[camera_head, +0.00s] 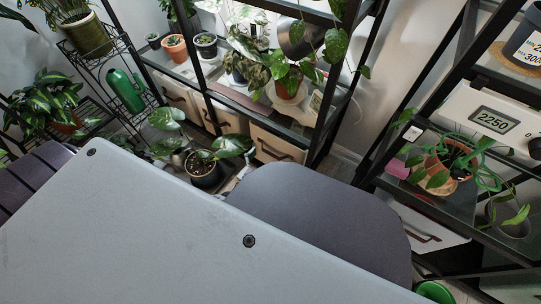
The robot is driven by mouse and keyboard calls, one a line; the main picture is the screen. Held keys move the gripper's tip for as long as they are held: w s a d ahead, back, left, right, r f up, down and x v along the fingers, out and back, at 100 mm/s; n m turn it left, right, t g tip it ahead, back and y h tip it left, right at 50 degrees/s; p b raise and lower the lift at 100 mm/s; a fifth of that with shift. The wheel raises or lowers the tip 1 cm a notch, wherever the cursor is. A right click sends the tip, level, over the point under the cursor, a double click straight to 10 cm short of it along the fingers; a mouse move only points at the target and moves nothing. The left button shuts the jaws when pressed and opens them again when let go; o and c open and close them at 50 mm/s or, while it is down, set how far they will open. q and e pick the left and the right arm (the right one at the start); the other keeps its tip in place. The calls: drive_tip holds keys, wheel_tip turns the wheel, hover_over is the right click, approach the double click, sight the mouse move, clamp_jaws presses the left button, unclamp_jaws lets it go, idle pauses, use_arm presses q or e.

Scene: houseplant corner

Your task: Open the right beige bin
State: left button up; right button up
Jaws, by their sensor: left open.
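The right beige bin (276,147) stands on the bottom level of the middle black rack, at the right end of a row of beige bins. Its front faces me, with a dark handle across it, and it looks shut. A small part of my left gripper (241,174) seems to show just left of and below the bin, beside a dark pot. It is open, and I see nothing held in it. The rest of it is hidden, so I cannot tell whether it touches the bin. My right gripper is not in view.
A dark potted plant (205,171) stands before the bins. A grey flat surface (150,240) and a purple-grey rounded panel (315,215) fill the foreground. Another pale bin (425,232) is low in the right rack, below a scale (492,120).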

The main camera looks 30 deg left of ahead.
use_arm(q)
drive_tip(key=shift+w+d+b, duration=0.2)
drive_tip(key=shift+w+b, duration=0.25)
drive_tip(key=shift+w, duration=1)
drive_tip(key=shift+c, duration=0.3)
drive_tip(key=shift+c, duration=1.2)
drive_tip(key=c, duration=0.9)
drive_tip(key=shift+s, duration=0.15)
